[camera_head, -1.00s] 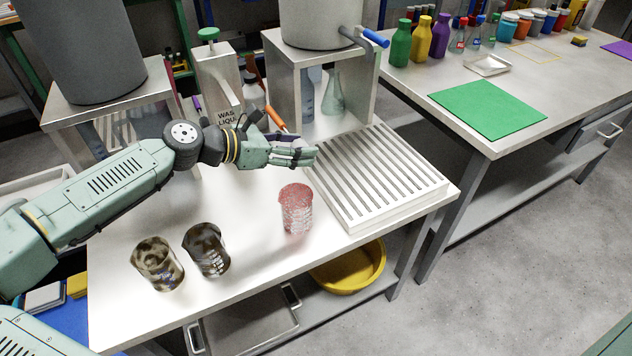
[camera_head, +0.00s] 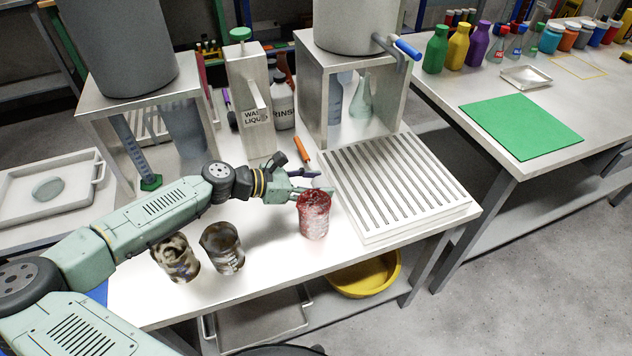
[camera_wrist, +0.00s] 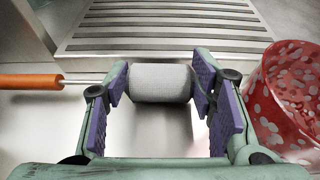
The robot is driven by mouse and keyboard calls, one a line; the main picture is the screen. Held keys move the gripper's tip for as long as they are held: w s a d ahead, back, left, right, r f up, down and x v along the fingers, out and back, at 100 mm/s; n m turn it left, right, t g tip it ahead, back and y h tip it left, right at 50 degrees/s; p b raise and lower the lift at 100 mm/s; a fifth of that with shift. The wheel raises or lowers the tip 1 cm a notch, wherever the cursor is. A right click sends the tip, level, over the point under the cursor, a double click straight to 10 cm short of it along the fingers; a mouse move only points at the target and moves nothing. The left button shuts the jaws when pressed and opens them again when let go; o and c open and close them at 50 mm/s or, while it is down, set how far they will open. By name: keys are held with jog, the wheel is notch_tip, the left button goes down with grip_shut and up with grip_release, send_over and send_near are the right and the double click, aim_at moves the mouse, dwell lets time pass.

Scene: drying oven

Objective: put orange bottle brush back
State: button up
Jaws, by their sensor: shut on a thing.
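The orange bottle brush has an orange handle (camera_head: 301,150), a thin metal rod and a pale cylindrical bristle head (camera_wrist: 161,83). The handle also shows at the left of the wrist view (camera_wrist: 30,82). My gripper (camera_head: 318,190) is shut on the bristle head, one finger pad on each end of it, and the brush lies crosswise. In the wrist view, my gripper (camera_wrist: 161,95) is beside the red-stained beaker (camera_wrist: 288,95). In the head view, the red-stained beaker (camera_head: 314,218) stands just in front of my gripper. The gap between brush and table is hard to judge.
A white slatted rack (camera_head: 450,222) lies to the right. Two brown-stained beakers, one left (camera_head: 175,260) and one right (camera_head: 221,250), stand near my forearm. A waste-liquid container (camera_head: 246,85) and a rinse bottle (camera_head: 284,105) stand behind. A yellow basin (camera_head: 365,275) is below.

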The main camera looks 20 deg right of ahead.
jog(key=shift+f, duration=0.2)
jog(key=shift+f+b, duration=0.2)
jog(key=shift+b, duration=0.1)
jog(key=o, duration=1)
jog(key=shift+c, duration=0.2)
jog(key=shift+r, duration=0.2)
